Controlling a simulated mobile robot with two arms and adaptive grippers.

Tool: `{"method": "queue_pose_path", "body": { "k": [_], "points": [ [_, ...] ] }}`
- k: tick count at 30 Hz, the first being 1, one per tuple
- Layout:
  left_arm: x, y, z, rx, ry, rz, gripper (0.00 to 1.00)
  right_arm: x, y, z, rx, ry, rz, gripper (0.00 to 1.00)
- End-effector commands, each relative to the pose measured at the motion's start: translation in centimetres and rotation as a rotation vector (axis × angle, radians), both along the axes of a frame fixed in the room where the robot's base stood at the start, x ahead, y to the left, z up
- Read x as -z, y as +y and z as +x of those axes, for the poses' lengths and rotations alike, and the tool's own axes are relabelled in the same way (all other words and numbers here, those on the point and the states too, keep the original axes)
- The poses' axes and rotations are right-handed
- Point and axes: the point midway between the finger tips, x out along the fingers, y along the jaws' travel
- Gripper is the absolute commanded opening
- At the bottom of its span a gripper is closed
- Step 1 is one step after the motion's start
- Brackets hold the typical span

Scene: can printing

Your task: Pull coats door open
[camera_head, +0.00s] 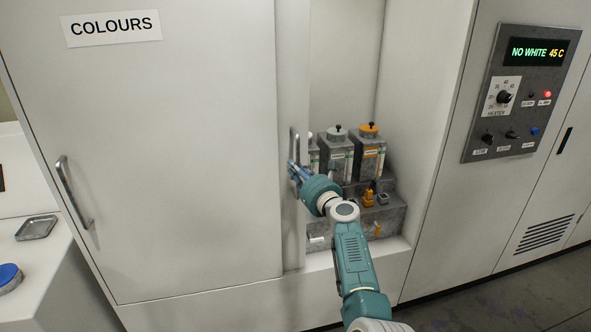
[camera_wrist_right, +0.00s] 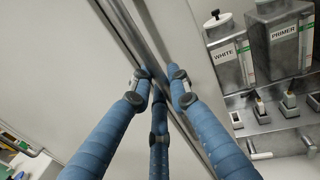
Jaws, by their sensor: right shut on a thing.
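The coats door (camera_head: 293,220) stands open, seen nearly edge-on as a narrow pale panel beside the open cabinet bay. Its upright metal handle (camera_head: 294,143) is on its face. My right gripper (camera_head: 294,171) is at the handle's lower part, shut on it. In the right wrist view, the blue fingers of the right gripper (camera_wrist_right: 160,85) close around the long metal handle bar (camera_wrist_right: 133,35), partly hiding it. My left gripper is in neither view.
In the bay stand a white-labelled tank (camera_wrist_right: 228,60) and a primer tank (camera_wrist_right: 283,45), with small taps below. The shut COLOURS door (camera_head: 190,170) is at left. A control panel (camera_head: 515,95) reads "NO WHITE 45 C". Floor (camera_head: 480,300) shows at lower right.

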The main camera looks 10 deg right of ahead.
Motion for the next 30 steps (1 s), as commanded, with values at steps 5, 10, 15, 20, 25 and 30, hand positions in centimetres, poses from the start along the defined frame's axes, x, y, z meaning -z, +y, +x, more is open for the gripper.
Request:
{"method": "queue_pose_path", "body": {
  "k": [5,10,15,20,25,30],
  "points": [
    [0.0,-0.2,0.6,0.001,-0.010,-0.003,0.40,0.1,0.3,0.0,-0.005,0.003,0.002,0.00],
    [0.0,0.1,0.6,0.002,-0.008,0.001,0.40,0.1,0.3,0.0,-0.005,0.003,0.002,0.00],
    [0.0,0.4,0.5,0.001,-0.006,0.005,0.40,0.1,0.3,0.0,-0.005,0.002,0.003,0.34],
    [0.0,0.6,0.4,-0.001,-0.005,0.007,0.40,0.1,0.3,0.0,-0.004,0.002,0.003,0.34],
    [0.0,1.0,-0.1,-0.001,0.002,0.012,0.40,0.1,0.2,-0.3,-0.004,0.001,0.002,0.34],
    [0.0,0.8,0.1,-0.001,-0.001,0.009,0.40,0.2,-0.1,-1.7,-0.004,-0.001,0.002,0.34]
  ]
}}
